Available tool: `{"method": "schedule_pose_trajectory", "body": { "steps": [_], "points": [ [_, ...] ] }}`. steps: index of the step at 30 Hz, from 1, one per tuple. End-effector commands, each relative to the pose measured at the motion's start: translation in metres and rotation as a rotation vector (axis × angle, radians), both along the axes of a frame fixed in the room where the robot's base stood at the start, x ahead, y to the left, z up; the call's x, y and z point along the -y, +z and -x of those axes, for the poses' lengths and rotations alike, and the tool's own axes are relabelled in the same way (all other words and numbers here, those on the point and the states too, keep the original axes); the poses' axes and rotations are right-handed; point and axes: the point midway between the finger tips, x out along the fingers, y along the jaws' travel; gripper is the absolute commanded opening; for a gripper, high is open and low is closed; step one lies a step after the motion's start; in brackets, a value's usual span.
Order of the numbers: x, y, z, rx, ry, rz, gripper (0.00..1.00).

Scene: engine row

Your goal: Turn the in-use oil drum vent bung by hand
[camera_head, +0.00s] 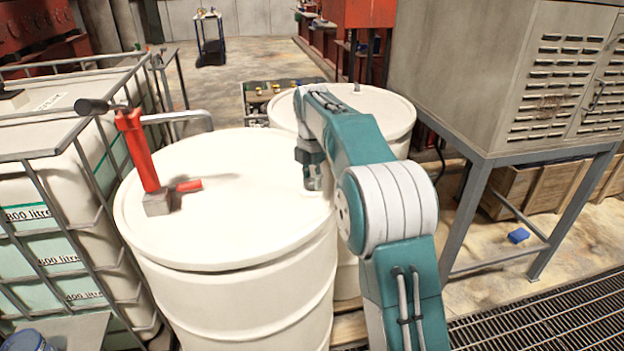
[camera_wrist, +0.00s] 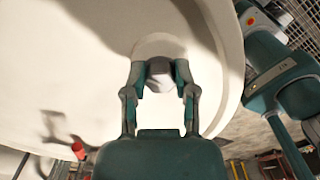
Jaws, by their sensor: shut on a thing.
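The white oil drum (camera_head: 240,235) with the red hand pump (camera_head: 140,150) stands in the front middle of the head view. My gripper (camera_head: 312,182) reaches down to the right side of its lid. In the wrist view, my gripper (camera_wrist: 160,80) has both fingers closed around a grey faceted bung (camera_wrist: 160,72) near the rim of the drum (camera_wrist: 90,75). The fingers hold the bung from both sides. In the head view I cannot make out the bung behind the fingers. The pump stands on the lid, well left of my gripper.
A second white drum (camera_head: 385,108) stands just behind, partly hidden by my arm. A caged liquid tank (camera_head: 60,200) is close on the left. A grey louvred cabinet (camera_head: 480,80) on legs stands on the right. Floor grating (camera_head: 540,320) lies at the lower right.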

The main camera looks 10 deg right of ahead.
Motion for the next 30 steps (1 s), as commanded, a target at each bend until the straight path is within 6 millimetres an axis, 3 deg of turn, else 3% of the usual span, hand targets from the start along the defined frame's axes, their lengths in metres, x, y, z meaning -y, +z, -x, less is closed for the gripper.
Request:
{"method": "schedule_pose_trajectory", "body": {
  "steps": [10, 11, 13, 25, 30],
  "points": [
    [0.000, -0.003, -0.001, -0.001, 0.003, 0.000, 0.00],
    [0.000, -0.003, -0.001, -0.001, 0.003, -0.001, 0.41],
    [0.000, -0.002, -0.001, -0.001, 0.003, 0.000, 0.71],
    [0.000, 0.002, 0.000, 0.002, 0.002, 0.000, 0.71],
    [0.000, 0.021, -0.001, 0.006, 0.002, 0.000, 0.71]
  ]
}}
